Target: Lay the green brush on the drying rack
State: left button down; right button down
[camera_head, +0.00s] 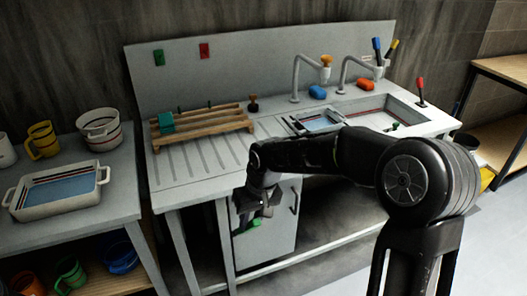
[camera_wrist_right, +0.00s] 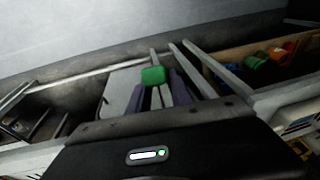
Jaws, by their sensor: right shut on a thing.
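My right gripper (camera_head: 256,206) hangs in front of the sink unit, below the counter's front edge, and is shut on the green brush (camera_head: 255,223). Only small green parts of the brush show past the fingers in the head view. In the right wrist view, the brush's green end (camera_wrist_right: 153,75) sticks out beyond the fingertips (camera_wrist_right: 160,95). The wooden drying rack (camera_head: 200,127), made of slats, stands on the ridged drainboard at the back left of the counter, apart from the gripper. A teal block (camera_head: 166,122) sits at its left end. My left gripper is out of view.
The sink (camera_head: 372,118) with two taps lies right of the rack. A side table at left holds a white tray (camera_head: 57,190) and mugs.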

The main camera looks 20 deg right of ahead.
jog(key=s+d+f+m+t+h, duration=0.1)
jog(key=s+d+f+t, duration=0.15)
jog(key=d, duration=0.55)
jog(key=s+d+f+m+t+h, duration=0.1)
jog(key=d+f+m, duration=0.15)
jog(key=d, duration=0.65)
jog(key=s+d+f+m+t+h, duration=0.1)
jog(key=s+d+f+t, duration=0.15)
jog(key=d, duration=0.55)
jog(key=shift+w+d, duration=0.85)
jog(key=shift+d, duration=1.85)
jog(key=w+a+r+n+t+y, duration=0.2)
jog(key=w+a+r+n+t, duration=0.3)
jog(key=r, duration=0.5)
jog(key=w+a, duration=0.2)
jog(key=w, duration=0.1)
jog(key=shift+w+a+r+t+y, duration=0.15)
jog(key=shift+a+r+t+y, duration=0.1)
jog(key=shift+r+t+y, duration=0.1)
